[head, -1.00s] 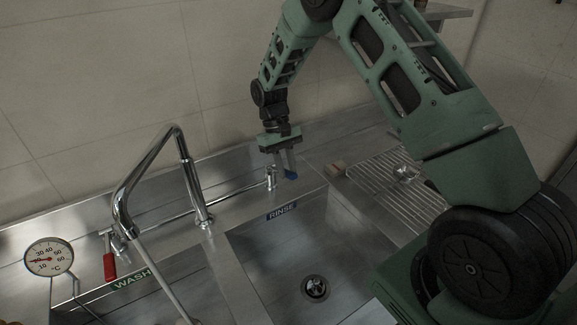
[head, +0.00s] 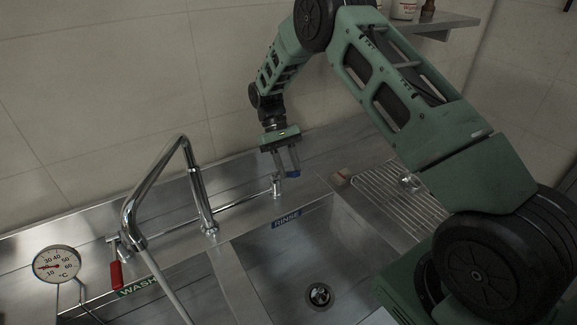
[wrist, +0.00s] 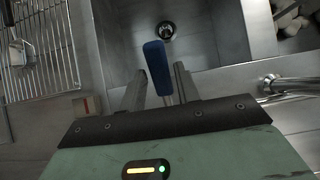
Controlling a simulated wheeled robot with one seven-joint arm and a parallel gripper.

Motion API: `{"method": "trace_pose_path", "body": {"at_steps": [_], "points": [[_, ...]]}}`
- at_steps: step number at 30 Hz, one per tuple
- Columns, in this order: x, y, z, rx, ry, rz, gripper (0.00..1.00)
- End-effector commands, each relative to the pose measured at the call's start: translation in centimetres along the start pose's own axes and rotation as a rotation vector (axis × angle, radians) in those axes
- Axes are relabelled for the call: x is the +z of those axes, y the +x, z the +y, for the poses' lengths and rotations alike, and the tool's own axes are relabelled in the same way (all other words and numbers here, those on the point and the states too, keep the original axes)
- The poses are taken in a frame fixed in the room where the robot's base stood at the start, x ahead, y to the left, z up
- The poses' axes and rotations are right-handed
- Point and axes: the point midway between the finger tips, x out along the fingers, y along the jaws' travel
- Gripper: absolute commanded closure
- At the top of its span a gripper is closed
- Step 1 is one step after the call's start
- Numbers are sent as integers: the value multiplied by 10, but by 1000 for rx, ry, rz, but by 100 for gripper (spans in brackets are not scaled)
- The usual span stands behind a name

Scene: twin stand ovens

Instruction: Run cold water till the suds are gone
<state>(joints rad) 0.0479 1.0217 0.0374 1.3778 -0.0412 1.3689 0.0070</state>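The blue handle (head: 293,174) is on the cold-side valve (head: 277,187) behind the basin labelled RINSE. My gripper (head: 284,166) hangs down at it from above. In the wrist view the blue handle (wrist: 157,68) lies between the two fingers of my gripper (wrist: 160,88), with what look like narrow gaps beside it, so the fingers seem open. The red handle (head: 116,275) hangs at the left valve. The chrome spout (head: 155,180) stands over the wash basin (head: 160,300), and a pale stream runs down from its mouth.
A dial thermometer (head: 57,264) stands at the left. The rinse basin (head: 340,260) looks empty, with an open drain (head: 319,294). A wire rack (head: 395,200) and a small block (head: 341,177) are to the right. A wall shelf (head: 440,25) is at the upper right.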

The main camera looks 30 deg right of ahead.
Motion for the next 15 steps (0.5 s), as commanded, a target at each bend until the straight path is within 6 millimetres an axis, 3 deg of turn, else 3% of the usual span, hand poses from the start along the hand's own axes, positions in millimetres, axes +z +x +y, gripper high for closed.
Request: {"method": "trace_pose_path", "body": {"at_steps": [10, 15], "points": [[0, -1, 0, 0, 0, -1, 56], [-2, -15, 0, 0, 0, 2, 56]]}}
